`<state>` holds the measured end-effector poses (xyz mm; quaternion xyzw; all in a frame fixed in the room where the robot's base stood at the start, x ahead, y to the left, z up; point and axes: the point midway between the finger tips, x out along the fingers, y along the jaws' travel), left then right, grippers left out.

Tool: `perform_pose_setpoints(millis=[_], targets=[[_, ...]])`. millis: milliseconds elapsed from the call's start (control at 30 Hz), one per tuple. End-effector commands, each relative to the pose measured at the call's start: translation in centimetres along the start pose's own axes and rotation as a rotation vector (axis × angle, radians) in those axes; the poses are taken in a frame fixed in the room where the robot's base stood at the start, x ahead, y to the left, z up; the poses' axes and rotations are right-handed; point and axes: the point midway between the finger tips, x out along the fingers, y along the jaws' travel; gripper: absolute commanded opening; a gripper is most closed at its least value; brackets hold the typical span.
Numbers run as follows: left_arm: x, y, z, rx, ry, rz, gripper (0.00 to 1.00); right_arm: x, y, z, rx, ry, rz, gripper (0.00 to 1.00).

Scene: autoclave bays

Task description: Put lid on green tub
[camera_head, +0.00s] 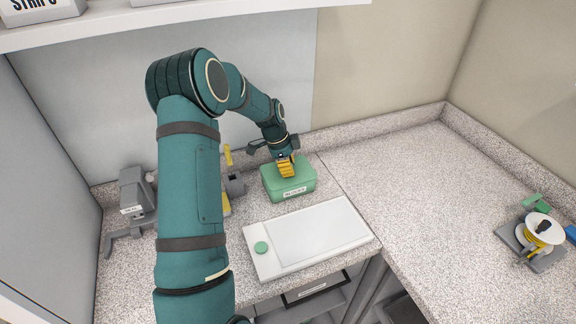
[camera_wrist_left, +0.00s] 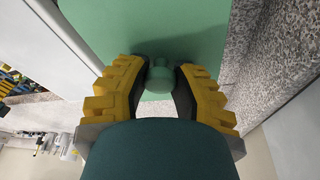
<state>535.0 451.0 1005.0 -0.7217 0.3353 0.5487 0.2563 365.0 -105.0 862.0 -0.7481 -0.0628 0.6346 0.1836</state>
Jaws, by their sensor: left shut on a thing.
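The green tub (camera_head: 289,190) stands on the speckled counter near the back wall, with a white label on its front. A green lid (camera_head: 304,168) lies over its top; I cannot tell whether it is fully seated. My left gripper (camera_head: 287,174) reaches down from above with its yellow fingers at the middle of the lid. In the left wrist view the fingers (camera_wrist_left: 160,88) are closed around the lid's round green knob (camera_wrist_left: 159,76), and the flat green lid (camera_wrist_left: 150,30) fills the upper middle. My right gripper is in neither view.
A grey device (camera_head: 135,200) stands at the left. A spool with yellow cord (camera_head: 541,235) stands at the far right. The right counter is mostly clear.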

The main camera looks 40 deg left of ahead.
Motion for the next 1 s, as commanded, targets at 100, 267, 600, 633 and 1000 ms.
perform_pose_setpoints(millis=[100,267,600,633,1000], targets=[[-0.08,-0.02,-0.02,0.0,0.0,-0.001,0.0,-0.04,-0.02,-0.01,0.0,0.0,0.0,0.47],[-0.09,-0.01,-0.03,0.0,0.0,-0.001,0.0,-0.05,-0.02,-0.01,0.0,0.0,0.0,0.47],[-0.07,-0.01,-0.02,0.0,0.0,0.0,0.58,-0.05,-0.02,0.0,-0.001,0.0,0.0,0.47],[-0.07,-0.01,-0.02,0.0,0.0,0.0,0.58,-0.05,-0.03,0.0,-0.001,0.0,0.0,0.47],[-0.05,0.0,-0.02,0.0,0.0,0.0,0.91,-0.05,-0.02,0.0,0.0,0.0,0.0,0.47]])
